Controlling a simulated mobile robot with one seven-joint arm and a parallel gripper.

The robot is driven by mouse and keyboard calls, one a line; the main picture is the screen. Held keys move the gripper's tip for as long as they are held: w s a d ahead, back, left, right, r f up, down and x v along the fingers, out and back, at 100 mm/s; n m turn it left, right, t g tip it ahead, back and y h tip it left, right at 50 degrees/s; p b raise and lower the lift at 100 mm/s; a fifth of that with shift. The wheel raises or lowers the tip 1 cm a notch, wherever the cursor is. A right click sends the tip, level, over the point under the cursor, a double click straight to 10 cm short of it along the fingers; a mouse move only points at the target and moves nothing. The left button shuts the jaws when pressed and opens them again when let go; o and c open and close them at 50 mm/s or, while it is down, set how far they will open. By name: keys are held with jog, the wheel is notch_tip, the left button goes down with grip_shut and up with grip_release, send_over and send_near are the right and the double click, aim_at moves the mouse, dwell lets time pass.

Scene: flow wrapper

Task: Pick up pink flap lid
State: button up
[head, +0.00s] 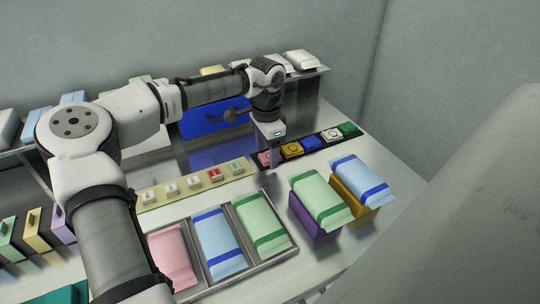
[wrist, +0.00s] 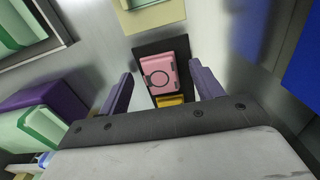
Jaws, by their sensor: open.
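The pink flap lid (wrist: 159,76), a small pink block with a dark ring on its top, lies at the end of a dark strip (wrist: 143,52). In the head view the pink lid (head: 264,158) shows at the left end of that strip, partly hidden by my gripper. My gripper (head: 273,162) points down over this end of the strip. In the wrist view its two purple fingers (wrist: 160,71) are spread apart, with the lid between and beyond them. Nothing is held. I cannot tell the exact height above the lid.
Yellow (head: 291,149), blue (head: 312,143), white (head: 331,135) and green (head: 348,128) pieces follow along the strip. A cream button panel (head: 150,203) lies to its left. A purple box (head: 310,217) bearing a green pack (head: 318,195) stands in front. A blue panel (head: 205,122) stands behind.

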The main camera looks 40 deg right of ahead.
jog(key=shift+f, duration=0.3)
jog(key=c, duration=1)
jog(key=shift+c, duration=0.2)
